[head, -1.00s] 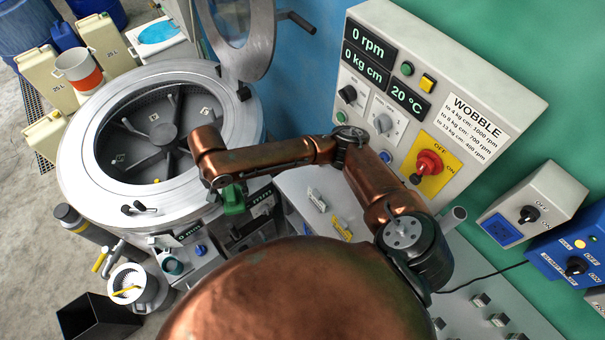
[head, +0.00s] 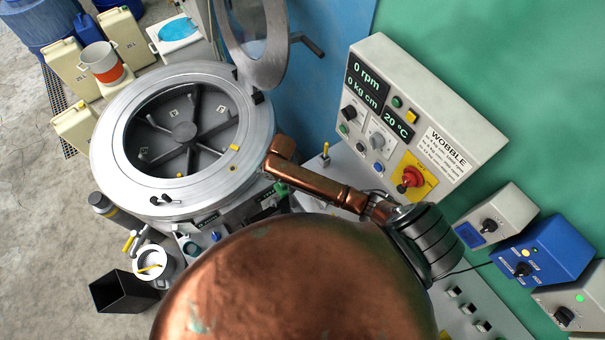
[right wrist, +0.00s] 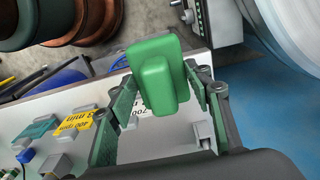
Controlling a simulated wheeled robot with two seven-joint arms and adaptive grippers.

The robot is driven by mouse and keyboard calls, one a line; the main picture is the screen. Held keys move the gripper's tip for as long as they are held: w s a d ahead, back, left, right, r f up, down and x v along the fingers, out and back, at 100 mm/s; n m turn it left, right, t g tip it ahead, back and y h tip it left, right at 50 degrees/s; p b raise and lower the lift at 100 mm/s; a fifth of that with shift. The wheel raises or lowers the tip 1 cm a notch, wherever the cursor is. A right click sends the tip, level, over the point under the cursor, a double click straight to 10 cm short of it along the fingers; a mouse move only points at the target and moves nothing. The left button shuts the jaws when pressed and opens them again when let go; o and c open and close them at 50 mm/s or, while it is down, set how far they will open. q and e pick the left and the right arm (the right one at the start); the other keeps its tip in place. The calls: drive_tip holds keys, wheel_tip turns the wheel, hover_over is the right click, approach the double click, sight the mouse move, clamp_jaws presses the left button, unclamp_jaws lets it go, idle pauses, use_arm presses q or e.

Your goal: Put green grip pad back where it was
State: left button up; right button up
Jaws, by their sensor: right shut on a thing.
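The green grip pad (right wrist: 158,78) is a rounded green block between the fingers of my right gripper (right wrist: 162,96) in the right wrist view. The gripper is shut on it, holding it over a pale bench surface (right wrist: 178,140). In the head view my copper right arm reaches left towards the drum's near right side. A little green (head: 268,202) shows below its end there, and the rest of that gripper is hidden by my copper body. My left gripper is not in view.
The open drum machine (head: 103,165) stands at left, its lid (head: 275,70) raised. A control panel (head: 480,140) marked WOBBLE stands at right. Yellow (right wrist: 78,121) and teal (right wrist: 40,128) tagged clips lie on the bench. A black bin (head: 122,292) stands on the floor.

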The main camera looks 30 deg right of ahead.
drive_tip(key=w+d+f, duration=0.1)
drive_tip(key=d+f, duration=0.1)
drive_tip(key=d, duration=0.1)
drive_tip(key=w+d+f, duration=0.2)
drive_tip(key=d+f, duration=0.1)
drive_tip(key=w+d+f, duration=0.2)
drive_tip(key=d+f, duration=0.1)
drive_tip(key=shift+w+d+b, duration=0.1)
drive_tip(key=shift+d+b, duration=0.25)
drive_tip(key=shift+b, duration=0.05)
drive_tip(key=shift+w+d+f+b, duration=0.15)
drive_tip(key=shift+d+f+b, duration=0.2)
drive_tip(key=shift+f+b, duration=0.1)
drive_tip(key=f+b, duration=0.1)
drive_tip(key=b, duration=0.1)
drive_tip(key=f+b, duration=0.2)
drive_tip(key=shift+w+d+f, duration=0.1)
drive_tip(key=shift+d+f, duration=0.1)
drive_tip(key=shift+f, duration=0.05)
drive_tip(key=shift+r, duration=0.1)
drive_tip(key=o, duration=1.1)
